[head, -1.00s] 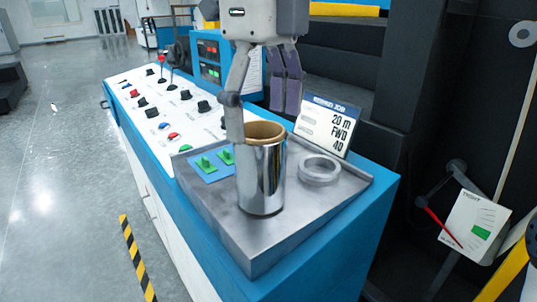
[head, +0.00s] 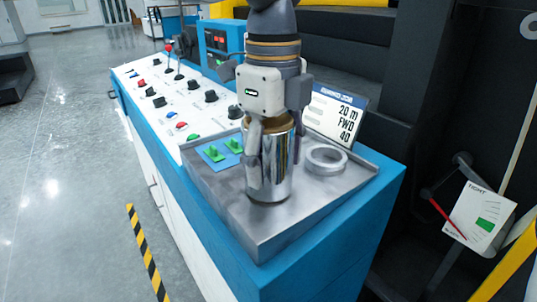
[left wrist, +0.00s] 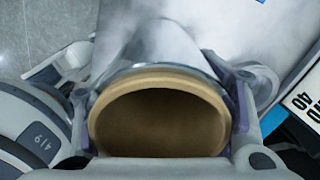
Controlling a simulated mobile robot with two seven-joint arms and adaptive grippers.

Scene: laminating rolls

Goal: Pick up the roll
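The roll (head: 268,184) is a shiny silver cylinder with a brown core. It stands upright on the grey metal tray (head: 240,225) of the blue console. My left gripper (head: 273,155) points straight down over it, with one finger on each side of its upper part. In the left wrist view the brown rim of the roll (left wrist: 160,78) lies between the fingers, close to both. Whether the pads press on it cannot be told. My right gripper is not in view.
A grey ring (head: 325,160) lies on the tray right of the roll. Green switches on a blue plate (head: 222,153) are at its left. A job display (head: 336,115) stands behind. The white control panel (head: 165,100) has several knobs and levers.

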